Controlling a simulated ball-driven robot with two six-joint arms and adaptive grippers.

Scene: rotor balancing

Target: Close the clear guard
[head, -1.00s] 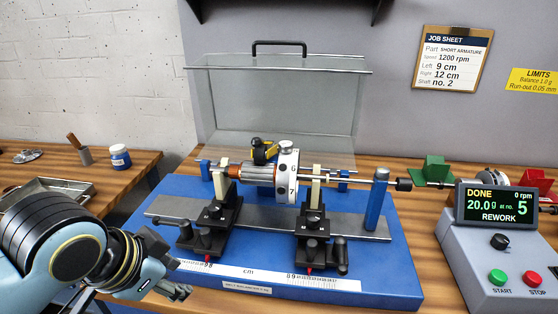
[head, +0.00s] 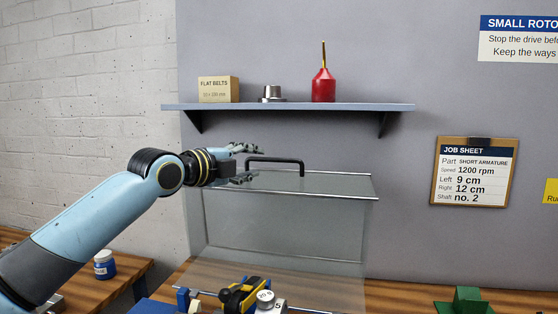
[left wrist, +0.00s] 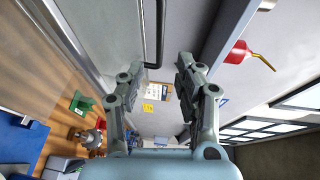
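The clear guard (head: 285,225) stands raised and open behind the balancing machine. Its black handle (head: 275,160) is on the top panel, below the wall shelf. My left gripper (head: 250,164) is open at the left end of the handle, with one finger above handle height and one below. In the left wrist view my left gripper (left wrist: 157,72) is spread apart, and the handle (left wrist: 151,35) shows as a dark bar in line with the gap. I cannot tell whether a finger touches it. The rotor (head: 268,300) shows only in part at the bottom edge. My right gripper is not in view.
The wall shelf (head: 290,106) is just above the handle. It holds a flat belts box (head: 218,90), a metal part (head: 272,94) and a red oil can (head: 323,86). A job sheet (head: 474,172) hangs at right. The space right of the guard is clear.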

